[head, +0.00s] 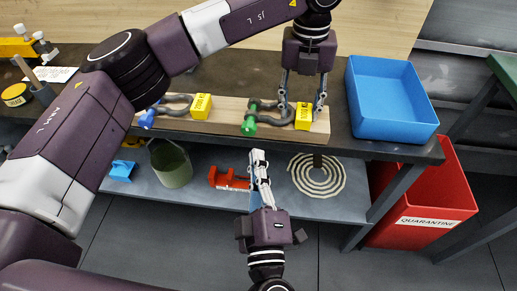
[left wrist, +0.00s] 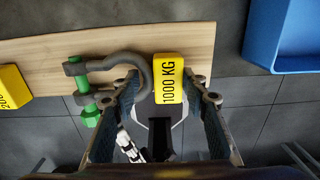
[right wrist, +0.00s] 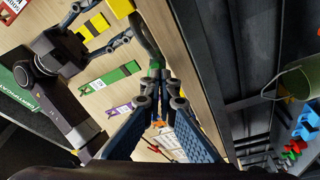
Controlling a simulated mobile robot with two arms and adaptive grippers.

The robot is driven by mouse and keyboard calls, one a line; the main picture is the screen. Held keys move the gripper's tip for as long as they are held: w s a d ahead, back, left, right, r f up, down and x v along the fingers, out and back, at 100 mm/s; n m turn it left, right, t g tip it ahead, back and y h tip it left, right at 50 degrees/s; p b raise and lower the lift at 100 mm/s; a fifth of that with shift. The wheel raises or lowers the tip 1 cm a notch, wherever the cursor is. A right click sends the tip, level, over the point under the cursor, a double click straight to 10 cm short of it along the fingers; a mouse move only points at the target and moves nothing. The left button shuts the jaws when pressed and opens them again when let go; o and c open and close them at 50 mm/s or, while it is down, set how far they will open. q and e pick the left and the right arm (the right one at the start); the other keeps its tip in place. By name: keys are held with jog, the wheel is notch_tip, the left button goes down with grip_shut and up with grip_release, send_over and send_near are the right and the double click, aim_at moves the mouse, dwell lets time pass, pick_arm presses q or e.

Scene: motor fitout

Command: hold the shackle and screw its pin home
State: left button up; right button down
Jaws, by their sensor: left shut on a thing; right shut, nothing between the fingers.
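The grey shackle (left wrist: 135,62) lies at the front edge of a wooden board, its green pin (left wrist: 82,84) crossing its two ears. The pin's green head (head: 248,129) stands out toward the front; I cannot tell how deep the thread sits. A yellow 1000 KG block (left wrist: 168,80) sits at the shackle's bow end. My left gripper (head: 302,103) is shut on this block, one finger at the bow and the other at the block's far side. My right gripper (head: 259,158) is shut and empty, just in front of the green head (right wrist: 155,66), its tips pointing at it.
A second shackle with a blue pin (head: 147,119) and a yellow block (head: 201,106) lies left on the board (head: 225,112). A blue tray (head: 390,98) stands at the right.

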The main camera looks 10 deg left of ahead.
pick_arm(q)
jog(key=shift+a, duration=0.1)
pick_arm(e)
jog(key=shift+v, duration=0.9)
jog(key=shift+a+r, duration=0.15)
pick_arm(q)
jog(key=o, duration=1.4)
notch_tip(320, 180, up, 12)
jog(key=shift+a+r, duration=0.1)
pick_arm(e)
jog(key=shift+s, duration=0.1)
